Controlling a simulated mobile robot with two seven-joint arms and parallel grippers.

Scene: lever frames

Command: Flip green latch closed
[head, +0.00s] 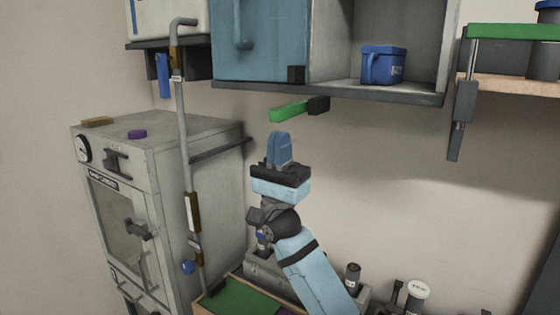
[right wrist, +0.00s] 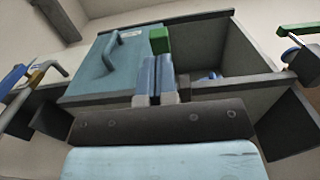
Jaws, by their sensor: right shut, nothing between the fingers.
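The green latch (head: 290,111) is a short bar with a dark block (head: 318,105) at its right end. In the head view it lies nearly level, just below the wall cabinet's bottom edge. Its green end (right wrist: 159,40) shows just beyond my fingertips in the right wrist view. My right gripper (head: 279,136) points up below the latch, with its blue fingers together and empty. It also shows in the right wrist view (right wrist: 156,62). A small gap shows between fingertips and latch in the head view; contact cannot be told in the wrist view. My left gripper is out of view.
The wall cabinet has a blue door (head: 262,45) on its left; its open right part holds a blue container (head: 383,65). A grey oven-like unit (head: 175,160) and a vertical pipe (head: 183,130) stand left. A shelf (head: 510,85) is at right. The wall right of my arm is clear.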

